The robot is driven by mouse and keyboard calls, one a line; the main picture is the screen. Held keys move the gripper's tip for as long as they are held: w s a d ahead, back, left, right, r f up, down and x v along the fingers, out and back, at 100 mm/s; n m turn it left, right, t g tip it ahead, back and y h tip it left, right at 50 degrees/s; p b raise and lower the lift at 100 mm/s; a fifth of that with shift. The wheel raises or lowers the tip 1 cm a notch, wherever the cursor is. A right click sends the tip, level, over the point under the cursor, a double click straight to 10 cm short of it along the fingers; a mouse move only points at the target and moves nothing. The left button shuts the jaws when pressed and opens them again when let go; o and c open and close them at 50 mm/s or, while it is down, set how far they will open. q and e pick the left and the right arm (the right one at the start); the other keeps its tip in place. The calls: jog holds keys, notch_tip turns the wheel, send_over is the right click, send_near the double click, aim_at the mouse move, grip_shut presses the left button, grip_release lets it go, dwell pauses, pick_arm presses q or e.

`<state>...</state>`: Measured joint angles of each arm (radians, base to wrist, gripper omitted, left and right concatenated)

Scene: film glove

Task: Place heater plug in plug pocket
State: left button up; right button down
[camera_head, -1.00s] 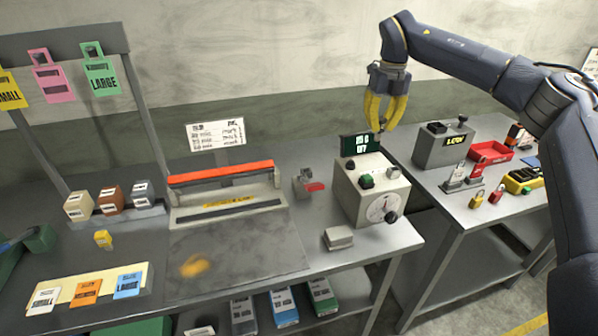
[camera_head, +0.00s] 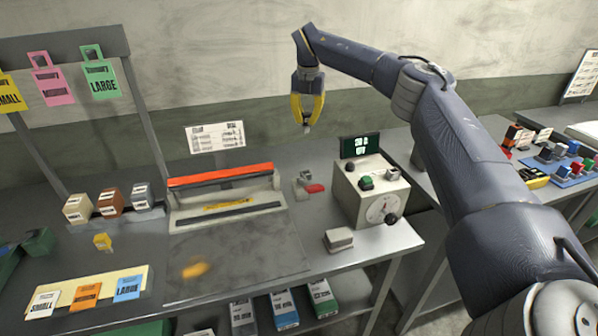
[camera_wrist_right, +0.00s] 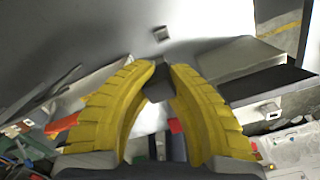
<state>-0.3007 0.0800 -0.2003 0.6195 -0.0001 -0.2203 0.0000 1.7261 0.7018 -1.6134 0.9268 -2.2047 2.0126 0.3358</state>
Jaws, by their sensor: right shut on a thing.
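My right gripper (camera_head: 306,122) hangs with its yellow fingers pointing down, above the bench behind the sealer's right end. It is shut on a small grey piece (camera_head: 307,129), likely the heater plug, held clear of the bench. In the right wrist view a small dark piece (camera_wrist_right: 161,63) sits between the yellow fingertips. Below the gripper a small grey fixture (camera_head: 305,177) with a red tab (camera_head: 315,188) stands between the sealer and the control box; I cannot tell whether it is the plug pocket. My left gripper is not in view.
The sealer (camera_head: 226,211) with its orange-red bar stands left of the gripper. The control box (camera_head: 360,205) with dial and green button stands to the right, a dark display (camera_head: 360,146) behind it. A grey block (camera_head: 338,239) lies in front.

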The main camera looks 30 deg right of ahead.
notch_tip(320, 180, down, 18)
jog(key=shift+f, duration=0.1)
dwell(0.6)
jog(key=shift+f, duration=0.15)
jog(key=c, duration=1.4)
grip_release()
jog(key=r, duration=1.2)
jog(key=shift+s+r, duration=0.15)
jog(key=shift+s, duration=0.15)
jog(key=shift+a, duration=0.1)
